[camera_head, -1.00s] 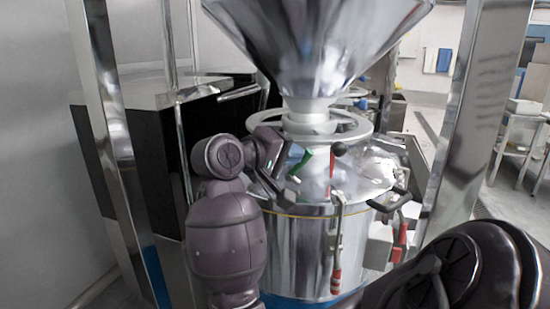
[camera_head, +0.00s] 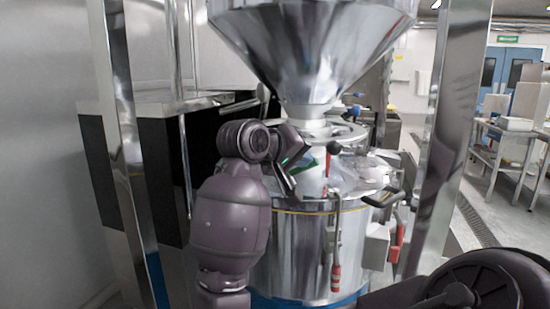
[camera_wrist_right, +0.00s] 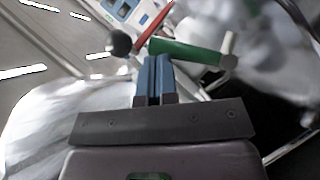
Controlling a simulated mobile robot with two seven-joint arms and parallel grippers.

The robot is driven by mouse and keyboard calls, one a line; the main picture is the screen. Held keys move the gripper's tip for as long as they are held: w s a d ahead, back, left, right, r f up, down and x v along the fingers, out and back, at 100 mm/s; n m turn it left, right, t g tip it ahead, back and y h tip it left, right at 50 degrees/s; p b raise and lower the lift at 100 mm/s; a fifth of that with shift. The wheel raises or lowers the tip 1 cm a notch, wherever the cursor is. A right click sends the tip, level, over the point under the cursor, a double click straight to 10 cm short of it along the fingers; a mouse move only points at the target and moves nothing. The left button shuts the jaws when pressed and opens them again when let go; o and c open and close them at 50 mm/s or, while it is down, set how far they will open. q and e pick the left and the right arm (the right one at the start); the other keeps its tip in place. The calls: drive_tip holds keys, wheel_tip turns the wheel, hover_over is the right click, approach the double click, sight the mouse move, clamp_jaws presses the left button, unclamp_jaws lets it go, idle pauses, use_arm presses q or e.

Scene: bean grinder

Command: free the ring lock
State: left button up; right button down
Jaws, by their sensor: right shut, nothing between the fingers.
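The steel grinder drum (camera_head: 300,250) stands under a large hopper (camera_head: 310,50). A pale ring (camera_head: 345,131) surrounds the hopper's neck. A green handle (camera_head: 298,155) is at the lid, partly behind my right gripper (camera_head: 290,168). The right wrist view shows the green handle (camera_wrist_right: 185,52) just beyond the closed blue fingertips (camera_wrist_right: 153,75); I cannot tell whether they touch. That gripper is shut and empty. My left gripper is not in view.
Steel posts (camera_head: 125,150) flank the grinder at left and right (camera_head: 448,140). Red-handled clamps (camera_head: 336,275) hang on the drum's side. A black handle (camera_head: 383,198) juts from the lid's right. A bench (camera_head: 510,135) stands far right.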

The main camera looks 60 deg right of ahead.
drive_tip(key=shift+s+d+f+t, duration=0.15)
drive_tip(key=shift+f+t, duration=0.15)
drive_tip(key=shift+s+f+b, duration=0.1)
drive_tip(key=shift+b, duration=0.25)
drive_tip(key=shift+s+d+f+b, duration=0.15)
drive_tip(key=shift+s+f+b, duration=0.05)
drive_tip(key=shift+f+b, duration=0.15)
drive_tip(key=shift+s+d+f, duration=0.15)
drive_tip(key=shift+f, duration=0.05)
drive_tip(key=shift+s+f+b, duration=0.1)
drive_tip(key=shift+s+b, duration=0.1)
drive_tip(key=shift+b, duration=0.15)
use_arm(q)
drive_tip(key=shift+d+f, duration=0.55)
use_arm(e)
drive_tip(key=shift+s+f, duration=0.1)
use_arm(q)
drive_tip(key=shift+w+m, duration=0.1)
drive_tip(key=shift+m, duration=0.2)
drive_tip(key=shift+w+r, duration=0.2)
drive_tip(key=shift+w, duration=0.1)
use_arm(e)
drive_tip(key=shift+s, duration=0.1)
